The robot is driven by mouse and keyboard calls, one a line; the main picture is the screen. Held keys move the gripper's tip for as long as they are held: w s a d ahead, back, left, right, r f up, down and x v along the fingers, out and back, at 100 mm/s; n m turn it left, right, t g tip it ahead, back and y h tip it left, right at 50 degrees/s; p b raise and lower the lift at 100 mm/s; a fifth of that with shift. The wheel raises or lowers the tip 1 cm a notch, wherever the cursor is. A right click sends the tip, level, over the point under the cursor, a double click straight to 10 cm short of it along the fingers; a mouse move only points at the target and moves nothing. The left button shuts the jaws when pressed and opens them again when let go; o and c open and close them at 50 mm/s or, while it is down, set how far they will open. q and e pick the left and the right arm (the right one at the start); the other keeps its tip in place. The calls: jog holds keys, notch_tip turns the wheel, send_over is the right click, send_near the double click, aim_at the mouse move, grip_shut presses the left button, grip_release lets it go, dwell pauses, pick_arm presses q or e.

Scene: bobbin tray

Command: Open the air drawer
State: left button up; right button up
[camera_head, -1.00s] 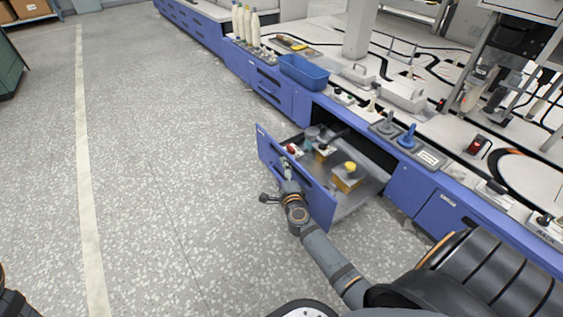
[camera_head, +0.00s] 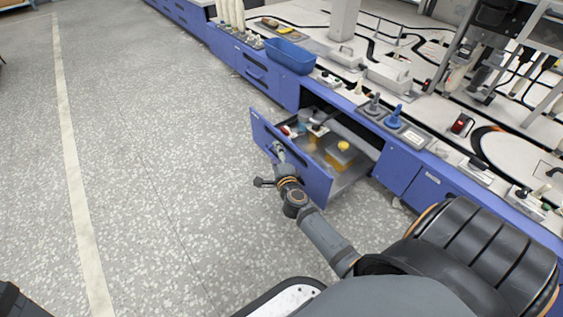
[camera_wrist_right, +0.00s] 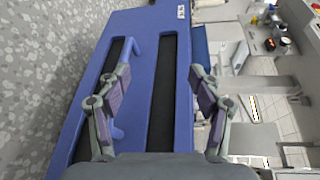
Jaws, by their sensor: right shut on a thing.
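The blue drawer (camera_head: 306,170) stands pulled out of the bench on the right, its grey inside showing. Inside are yellow-topped items (camera_head: 343,152), a blue-grey cup and a small red item, somewhat blurred. My right gripper (camera_head: 277,151) is at the outside of the drawer front, near its upper edge. In the right wrist view, the fingers of my right gripper (camera_wrist_right: 161,88) straddle the upper part of the blue drawer front (camera_wrist_right: 142,85), one finger by the raised handle and one by the top edge. The gripper is shut on the drawer. My left gripper is not visible.
The blue bench has closed drawers on both sides of the open one. A blue bin (camera_head: 289,57) and dark and blue knobs (camera_head: 394,117) stand on top. The speckled floor (camera_head: 160,160) left of the drawer is clear.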

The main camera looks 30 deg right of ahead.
jog(key=shift+v, duration=0.85)
jog(key=shift+c, duration=0.9)
jog(key=f+v, duration=0.1)
jog(key=v, duration=0.7)
jog(key=shift+s+p, duration=0.3)
jog(key=shift+s, duration=0.1)
